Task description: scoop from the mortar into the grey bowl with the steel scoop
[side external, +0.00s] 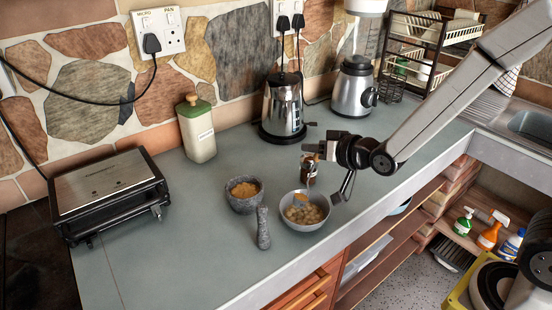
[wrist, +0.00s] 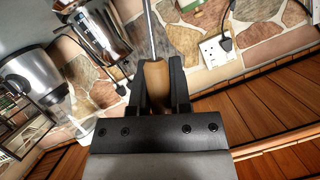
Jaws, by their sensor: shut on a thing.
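The grey stone mortar (side external: 235,203) stands on the counter with orange-yellow stuff in it. The grey bowl (side external: 308,225) stands to its right and holds pale, chunky yellowish stuff. My gripper (side external: 314,150) is above the bowl, shut on the wooden handle of the steel scoop (side external: 308,172). The scoop points down, its lower end over or in the bowl, where an orange patch shows; I cannot tell if it touches the contents. In the wrist view, the handle (wrist: 156,72) sits between both fingers of my gripper (wrist: 158,66); the scoop's head is out of view.
A grey pestle (side external: 263,228) stands just in front of the mortar, left of the bowl. Behind are a green-lidded canister (side external: 197,130), a kettle (side external: 284,105) and a blender (side external: 354,88). A grill (side external: 108,192) is at left. The counter's front edge is near the bowl.

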